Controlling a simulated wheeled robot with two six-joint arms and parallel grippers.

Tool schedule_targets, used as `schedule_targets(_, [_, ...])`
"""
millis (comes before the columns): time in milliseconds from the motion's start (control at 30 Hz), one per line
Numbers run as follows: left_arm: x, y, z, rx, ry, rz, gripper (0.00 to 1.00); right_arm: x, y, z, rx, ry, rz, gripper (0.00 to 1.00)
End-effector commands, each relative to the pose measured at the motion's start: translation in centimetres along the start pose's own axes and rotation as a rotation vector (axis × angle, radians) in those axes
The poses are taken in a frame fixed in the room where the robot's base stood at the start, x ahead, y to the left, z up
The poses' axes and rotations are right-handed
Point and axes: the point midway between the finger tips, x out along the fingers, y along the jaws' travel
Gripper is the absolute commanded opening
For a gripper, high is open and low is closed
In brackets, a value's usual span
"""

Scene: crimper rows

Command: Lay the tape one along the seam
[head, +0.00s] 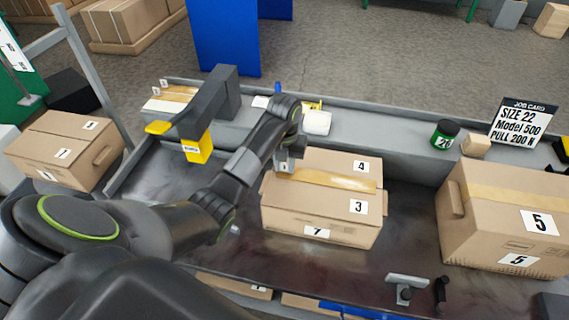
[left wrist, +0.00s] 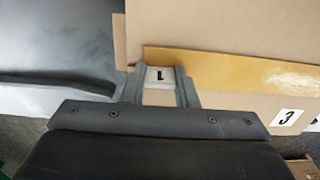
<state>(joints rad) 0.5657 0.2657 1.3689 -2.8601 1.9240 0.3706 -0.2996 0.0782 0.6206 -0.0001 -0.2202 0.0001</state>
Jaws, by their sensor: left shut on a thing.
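Tape one (head: 335,181) is an amber strip with a white end tag (left wrist: 160,74) marked 1. My left gripper (head: 288,160) is shut on this tag end, at the left end of the middle carton (head: 300,203). The gripper also shows in the left wrist view (left wrist: 160,82). The strip runs rightward across the carton top, between the labels 4 and 3. The seam is hidden under it or too faint to make out. I cannot tell whether the strip touches the cardboard all along. My right gripper is not in view.
A larger carton (head: 505,215) marked 5 stands at the right, and another carton (head: 68,150) at the far left. A yellow-and-grey tool (head: 197,148) stands left of my forearm. More amber strips (head: 178,95) lie behind it.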

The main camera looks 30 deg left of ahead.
Motion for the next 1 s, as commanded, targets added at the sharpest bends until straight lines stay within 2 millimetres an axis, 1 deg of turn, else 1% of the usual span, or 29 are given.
schedule_targets(167, [0.0,0.0,0.0,0.000,-0.001,0.000,0.05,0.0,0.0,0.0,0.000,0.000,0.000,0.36])
schedule_targets(200, [0.0,0.0,0.0,0.000,-0.001,0.000,0.29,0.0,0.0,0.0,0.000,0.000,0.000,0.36])
schedule_targets(367, [0.0,0.0,0.0,0.000,0.000,0.000,0.50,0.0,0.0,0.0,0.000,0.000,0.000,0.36])
schedule_targets(400, [0.0,0.0,0.0,0.000,0.000,0.000,0.52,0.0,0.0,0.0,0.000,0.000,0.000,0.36])
schedule_targets(667, [-0.1,0.0,0.0,0.000,0.000,0.000,0.52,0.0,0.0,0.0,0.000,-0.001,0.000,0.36])
schedule_targets(767, [-0.4,0.0,0.1,0.000,-0.001,0.000,0.52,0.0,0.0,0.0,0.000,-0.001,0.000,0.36])
schedule_targets(867, [-1.2,0.0,0.1,0.000,-0.003,-0.001,0.52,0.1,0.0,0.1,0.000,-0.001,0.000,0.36])
schedule_targets(1000, [-3.2,0.0,0.1,0.000,-0.005,0.000,0.52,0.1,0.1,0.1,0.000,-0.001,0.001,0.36])
